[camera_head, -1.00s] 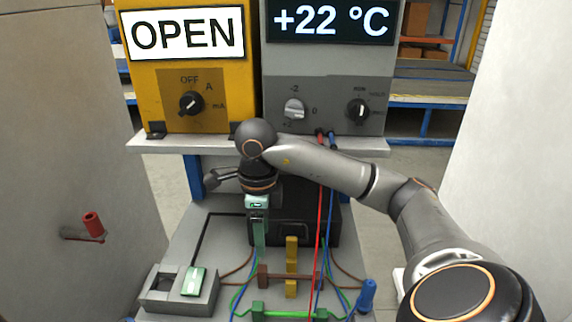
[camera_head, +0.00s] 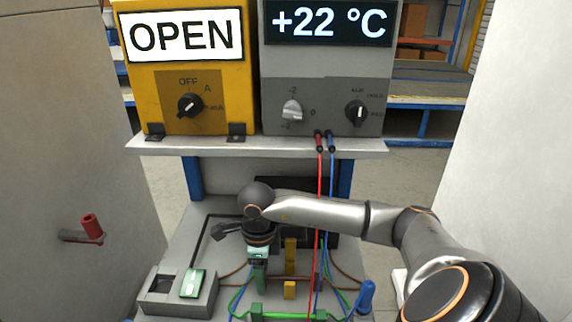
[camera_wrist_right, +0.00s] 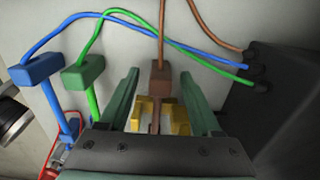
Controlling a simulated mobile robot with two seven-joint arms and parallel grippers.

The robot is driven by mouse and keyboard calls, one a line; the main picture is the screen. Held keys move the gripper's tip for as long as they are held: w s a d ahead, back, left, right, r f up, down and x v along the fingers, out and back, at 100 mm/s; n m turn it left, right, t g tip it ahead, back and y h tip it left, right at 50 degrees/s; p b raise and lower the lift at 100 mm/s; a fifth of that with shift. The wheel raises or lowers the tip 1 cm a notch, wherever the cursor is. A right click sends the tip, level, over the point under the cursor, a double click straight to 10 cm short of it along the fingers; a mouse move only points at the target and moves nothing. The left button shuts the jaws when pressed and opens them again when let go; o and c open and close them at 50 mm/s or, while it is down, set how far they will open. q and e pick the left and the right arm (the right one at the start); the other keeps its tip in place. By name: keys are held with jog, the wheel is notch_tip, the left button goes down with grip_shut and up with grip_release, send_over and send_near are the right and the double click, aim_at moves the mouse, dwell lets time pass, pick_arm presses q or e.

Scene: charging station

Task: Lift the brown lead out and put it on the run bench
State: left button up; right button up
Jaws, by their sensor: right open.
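The brown lead's block (camera_wrist_right: 160,78) stands between my right gripper's open green fingers in the right wrist view, with a gap on each side. Its brown wire (camera_wrist_right: 161,25) runs up from it. Yellow clips (camera_wrist_right: 150,112) sit around its lower part. In the head view, my right gripper (camera_head: 258,281) points down over the left end of the brown lead (camera_head: 275,276), which it partly hides. My left gripper is not in view. I cannot tell which surface is the run bench.
A blue block (camera_wrist_right: 36,74) and a green block (camera_wrist_right: 84,73) with wires stand beside the brown one. A black box (camera_wrist_right: 272,105) is close on the right. Red and blue cables (camera_head: 318,210) hang from the grey meter (camera_head: 325,85). A grey box (camera_head: 168,290) lies left.

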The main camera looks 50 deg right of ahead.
jog(key=shift+c, duration=0.2)
grip_shut()
dwell(0.3)
